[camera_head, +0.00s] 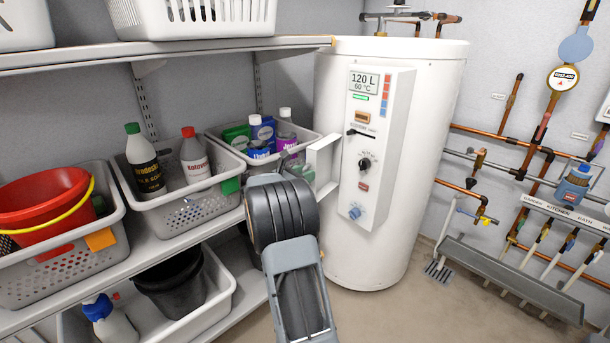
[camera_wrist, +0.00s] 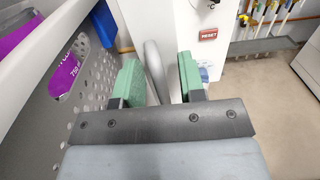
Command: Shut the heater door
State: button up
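The heater (camera_head: 400,200) is a tall white cylinder with a control panel (camera_head: 374,150) on its front. Its white door (camera_head: 322,158) stands open, sticking out to the left of the panel beside the shelf. In the wrist view a white surface that looks like the door (camera_wrist: 148,18) is ahead, with a grey curved bar, probably its handle (camera_wrist: 155,68), in front. My gripper (camera_wrist: 160,80) is open, its green fingers apart on either side of the bar. I cannot tell whether either finger touches it. In the head view my arm hides most of the gripper.
Shelves on the left hold grey baskets (camera_head: 180,215) with bottles; one basket wall (camera_wrist: 95,90) is close to the left of my gripper. A red bucket (camera_head: 45,200) sits farther left. Pipes and a grey trough (camera_head: 510,280) are on the right. Floor before the heater is clear.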

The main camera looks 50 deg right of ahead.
jog(key=shift+c, duration=0.5)
grip_shut()
jog(key=shift+s+d, duration=0.1)
